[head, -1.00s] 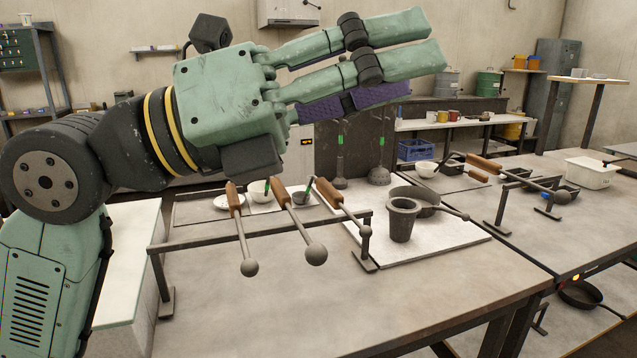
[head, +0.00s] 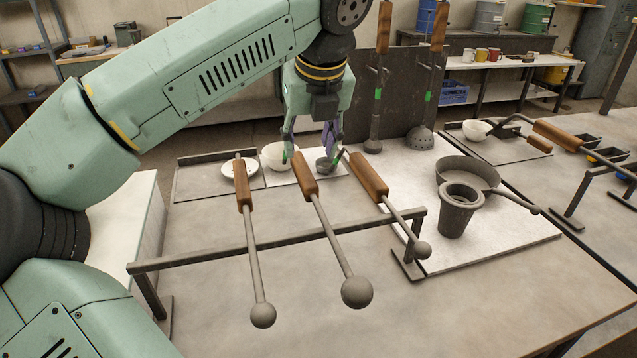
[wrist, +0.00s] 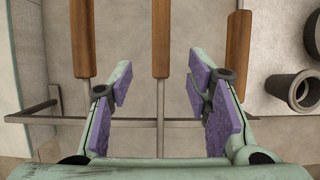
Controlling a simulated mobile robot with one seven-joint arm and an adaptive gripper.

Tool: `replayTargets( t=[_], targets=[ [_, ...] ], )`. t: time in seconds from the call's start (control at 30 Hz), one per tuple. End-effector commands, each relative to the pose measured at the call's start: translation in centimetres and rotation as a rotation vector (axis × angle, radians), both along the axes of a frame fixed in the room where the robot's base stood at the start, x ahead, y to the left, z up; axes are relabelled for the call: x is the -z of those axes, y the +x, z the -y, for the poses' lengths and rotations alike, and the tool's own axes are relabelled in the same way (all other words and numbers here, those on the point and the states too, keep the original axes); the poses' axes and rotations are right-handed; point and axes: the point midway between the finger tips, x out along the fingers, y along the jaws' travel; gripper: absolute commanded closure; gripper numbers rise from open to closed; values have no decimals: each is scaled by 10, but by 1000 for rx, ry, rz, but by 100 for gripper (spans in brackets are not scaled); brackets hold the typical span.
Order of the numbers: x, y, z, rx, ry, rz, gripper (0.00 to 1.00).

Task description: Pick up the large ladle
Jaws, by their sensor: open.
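Three ladles with wooden handles and round grey ends lie across a metal rack. The middle one, the large ladle (head: 326,232), has the biggest round end. The left ladle (head: 252,245) and right ladle (head: 378,189) have smaller ends. My gripper (head: 311,160) points down above the handle end of the large ladle, open and empty. In the wrist view, the large ladle's handle (wrist: 161,40) shows between the open fingers of my gripper (wrist: 160,62), apparently beyond the tips. The other two handles lie outside the fingers. The gap in height cannot be told.
The metal rack (head: 200,256) stands on the table. A dark cup (head: 456,219) and a pan (head: 467,172) stand to the right. White bowls and a plate (head: 232,171) are behind the handles. Two upright utensils hang at a dark panel (head: 353,100). The front table area is clear.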

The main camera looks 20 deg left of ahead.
Motion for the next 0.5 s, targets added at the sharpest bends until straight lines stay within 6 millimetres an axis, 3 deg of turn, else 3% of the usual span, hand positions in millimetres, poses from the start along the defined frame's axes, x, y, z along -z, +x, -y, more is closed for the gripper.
replayTargets(
  t=[0.3, 0.5],
  targets=[
    [42, 14, -10, 1, 0, -3, 55],
    [54, 20, -13, 2, -2, -3, 55]
  ],
)
